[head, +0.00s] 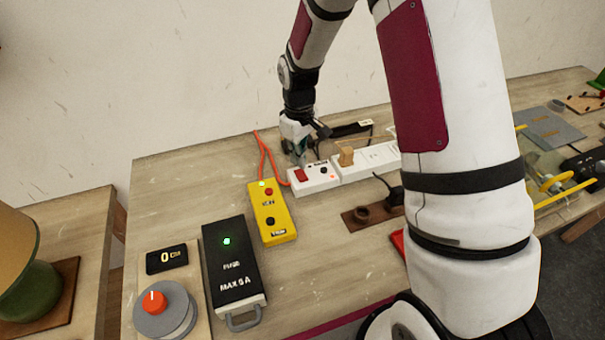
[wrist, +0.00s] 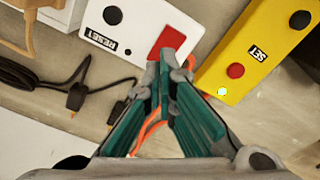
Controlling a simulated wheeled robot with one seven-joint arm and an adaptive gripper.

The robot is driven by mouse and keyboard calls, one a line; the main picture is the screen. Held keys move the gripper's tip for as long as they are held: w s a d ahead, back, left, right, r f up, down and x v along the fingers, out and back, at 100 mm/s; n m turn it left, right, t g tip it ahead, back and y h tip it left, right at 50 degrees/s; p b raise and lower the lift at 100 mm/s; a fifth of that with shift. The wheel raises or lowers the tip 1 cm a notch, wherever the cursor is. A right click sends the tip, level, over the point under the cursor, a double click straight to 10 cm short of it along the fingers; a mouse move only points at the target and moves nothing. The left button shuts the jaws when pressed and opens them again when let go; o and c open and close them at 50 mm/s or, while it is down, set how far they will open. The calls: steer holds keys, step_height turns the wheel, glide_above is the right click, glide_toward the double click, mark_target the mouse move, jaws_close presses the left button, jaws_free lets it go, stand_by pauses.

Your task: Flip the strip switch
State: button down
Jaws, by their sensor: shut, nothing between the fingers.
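The white power strip (head: 355,164) lies on the table and has a red rocker switch (head: 300,175) at its left end. In the wrist view the red switch (wrist: 170,40) is just beyond my fingertips, next to a black button (wrist: 112,15) labelled RESET. My gripper (wrist: 166,62) is shut and empty, with its teal fingers converging at the switch's near edge. I cannot tell whether they touch it. In the head view my gripper (head: 300,155) is at the strip's left end, just behind the switch. The rocker's tilt is too small to tell.
A yellow box (head: 270,212) with red and black buttons and a lit green light stands close to the switch. A black fuse box (head: 232,265) and an orange dial (head: 155,300) are at front left. An orange cord (head: 265,155) and dark cables (wrist: 50,85) lie nearby.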

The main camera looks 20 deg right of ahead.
steer(key=shift+r+p, duration=0.5)
steer(key=shift+r, duration=1.55)
step_height(320, 180, up, 11)
steer(key=m+t, duration=0.1)
glide_above(300, 172)
steer(key=s, duration=0.4)
steer(key=s+r+m+t, duration=0.2)
steer(key=s+r, duration=0.4)
steer(key=r, duration=0.2)
steer(key=s+r+m+t, duration=0.1)
steer(key=s+r, duration=0.2)
steer(key=s, duration=0.5)
steer(key=s+r+m+t, duration=0.1)
steer(key=s+r+m, duration=0.1)
steer(key=s, duration=0.7)
steer(key=shift+r+t, duration=0.3)
steer(key=shift+r, duration=0.55)
steer(key=shift+s, duration=0.1)
